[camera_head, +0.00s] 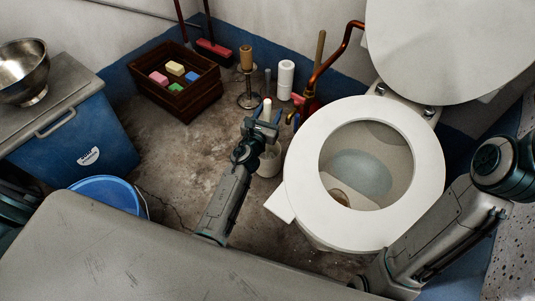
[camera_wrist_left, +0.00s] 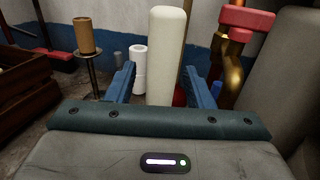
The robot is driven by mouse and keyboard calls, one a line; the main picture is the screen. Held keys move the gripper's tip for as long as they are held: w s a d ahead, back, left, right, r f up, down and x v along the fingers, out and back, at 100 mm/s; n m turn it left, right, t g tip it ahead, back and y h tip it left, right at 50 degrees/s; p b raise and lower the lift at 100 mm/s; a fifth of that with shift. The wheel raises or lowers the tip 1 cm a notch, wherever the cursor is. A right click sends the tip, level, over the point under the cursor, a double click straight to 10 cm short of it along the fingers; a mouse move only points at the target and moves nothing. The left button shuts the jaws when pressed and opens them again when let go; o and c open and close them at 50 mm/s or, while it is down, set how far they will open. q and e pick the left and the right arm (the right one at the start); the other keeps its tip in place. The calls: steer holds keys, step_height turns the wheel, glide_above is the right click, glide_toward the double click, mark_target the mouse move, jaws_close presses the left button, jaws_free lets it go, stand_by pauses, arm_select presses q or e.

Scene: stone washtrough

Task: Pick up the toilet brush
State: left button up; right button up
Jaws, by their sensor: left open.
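The toilet brush shows as a pale upright handle (camera_head: 267,107) above a white holder (camera_head: 271,162) on the floor, left of the toilet. My left gripper (camera_head: 262,127) is at the handle, hiding part of it and the holder's upper part. In the left wrist view the handle (camera_wrist_left: 166,50) stands upright between the two blue fingers of my open left gripper (camera_wrist_left: 161,88). The fingers stand apart from it on both sides. The brush head is hidden. My right gripper is out of view.
The toilet (camera_head: 428,160), lid raised, stands close right of the brush. A copper pipe (camera_head: 335,55) and red fitting rise behind. A roll stand (camera_head: 248,90) and wooden crate (camera_head: 205,98) stand farther left. A blue bucket (camera_head: 105,190) is at left. Floor between is clear.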

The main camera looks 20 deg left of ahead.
arm_select(q)
steer(key=shift+w, duration=0.3)
jaws_close()
steer(key=shift+r, duration=0.25)
